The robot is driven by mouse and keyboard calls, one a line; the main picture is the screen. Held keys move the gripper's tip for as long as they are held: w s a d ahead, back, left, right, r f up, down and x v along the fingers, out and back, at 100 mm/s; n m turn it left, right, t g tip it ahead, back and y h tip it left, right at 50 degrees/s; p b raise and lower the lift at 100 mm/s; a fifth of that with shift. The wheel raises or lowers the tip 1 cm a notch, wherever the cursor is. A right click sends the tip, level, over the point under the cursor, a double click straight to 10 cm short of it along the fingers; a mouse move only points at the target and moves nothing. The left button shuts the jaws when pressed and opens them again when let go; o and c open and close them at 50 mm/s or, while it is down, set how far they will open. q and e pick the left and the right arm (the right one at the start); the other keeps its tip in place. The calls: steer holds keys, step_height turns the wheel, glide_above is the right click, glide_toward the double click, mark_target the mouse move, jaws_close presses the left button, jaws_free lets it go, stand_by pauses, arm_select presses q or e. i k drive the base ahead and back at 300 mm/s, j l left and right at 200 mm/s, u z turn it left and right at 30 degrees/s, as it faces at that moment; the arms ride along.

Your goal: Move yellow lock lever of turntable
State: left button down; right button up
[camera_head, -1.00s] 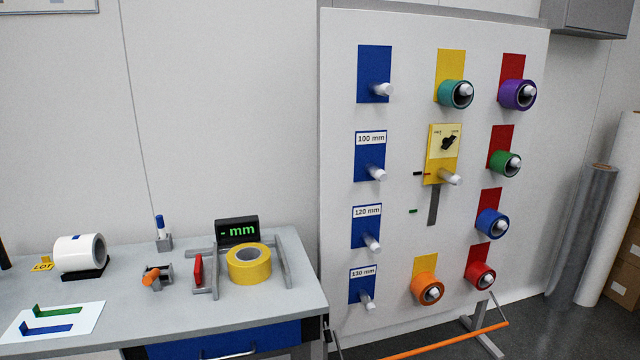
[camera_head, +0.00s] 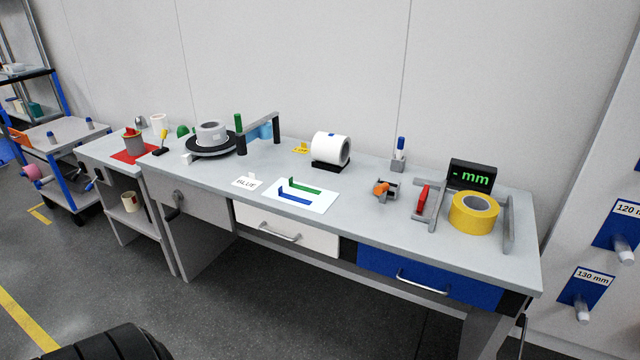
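The turntable (camera_head: 227,150) is a black disc on the left part of the long grey workbench. A white and grey roll (camera_head: 211,133) sits on it. A small upright yellow lever (camera_head: 164,136) with a black foot stands just left of the disc, leaning slightly. I take it for the lock lever; it is too small to tell how it is joined to the turntable. Neither of my grippers is in view.
A grey frame (camera_head: 262,125) stands right of the turntable. A red mat (camera_head: 134,154) with a cup lies to its left. A white roll (camera_head: 331,149), a yellow roll (camera_head: 473,212) and a mm display (camera_head: 472,175) stand further right. Open floor (camera_head: 290,310) lies before the bench.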

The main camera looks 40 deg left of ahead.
mark_target(164, 132)
steer(key=u, duration=1.5)
steer(key=i+j, duration=0.2)
steer(key=i, duration=0.2)
